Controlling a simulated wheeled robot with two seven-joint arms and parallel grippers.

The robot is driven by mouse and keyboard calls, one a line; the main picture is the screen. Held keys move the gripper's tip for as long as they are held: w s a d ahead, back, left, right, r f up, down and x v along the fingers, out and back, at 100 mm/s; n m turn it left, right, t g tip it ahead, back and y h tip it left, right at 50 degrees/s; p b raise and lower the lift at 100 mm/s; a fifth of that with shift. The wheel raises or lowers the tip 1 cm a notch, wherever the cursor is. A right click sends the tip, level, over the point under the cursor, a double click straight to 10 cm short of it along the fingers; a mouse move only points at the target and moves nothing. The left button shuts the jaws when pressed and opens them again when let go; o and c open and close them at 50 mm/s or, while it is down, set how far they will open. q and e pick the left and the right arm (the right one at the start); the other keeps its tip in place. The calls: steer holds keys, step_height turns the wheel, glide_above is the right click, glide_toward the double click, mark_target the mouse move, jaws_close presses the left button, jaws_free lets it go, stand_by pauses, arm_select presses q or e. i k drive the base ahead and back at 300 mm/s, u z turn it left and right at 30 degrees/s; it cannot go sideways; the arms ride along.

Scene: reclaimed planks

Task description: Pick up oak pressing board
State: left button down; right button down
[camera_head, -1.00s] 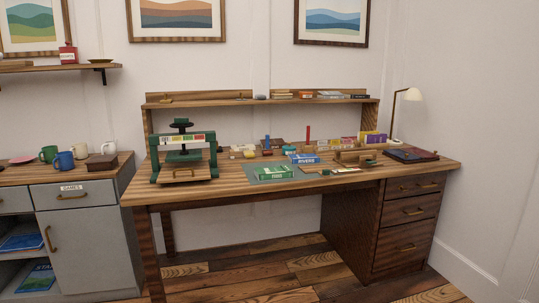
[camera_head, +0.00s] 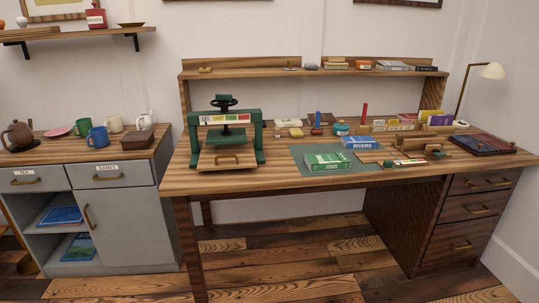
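A light wooden board with a handle (camera_head: 228,161) lies at the base of the green press (camera_head: 255,145), on the left part of the wooden desk (camera_head: 270,180). It looks like the oak pressing board, though I cannot read any label on it. The press's dark screw and plate stand above the board. Neither of my grippers is in view.
A green mat (camera_head: 312,168) holds a green box (camera_head: 328,161), with a blue box (camera_head: 359,142) beside it. Several small tools and boxes fill the desk's middle and right. A grey cabinet (camera_head: 115,205) with mugs stands left. The wooden floor (camera_head: 290,262) in front is clear.

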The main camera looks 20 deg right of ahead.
mark_target(383, 158)
steer(key=z, duration=0.05)
steer(key=i, duration=0.85)
steer(key=z, duration=0.5)
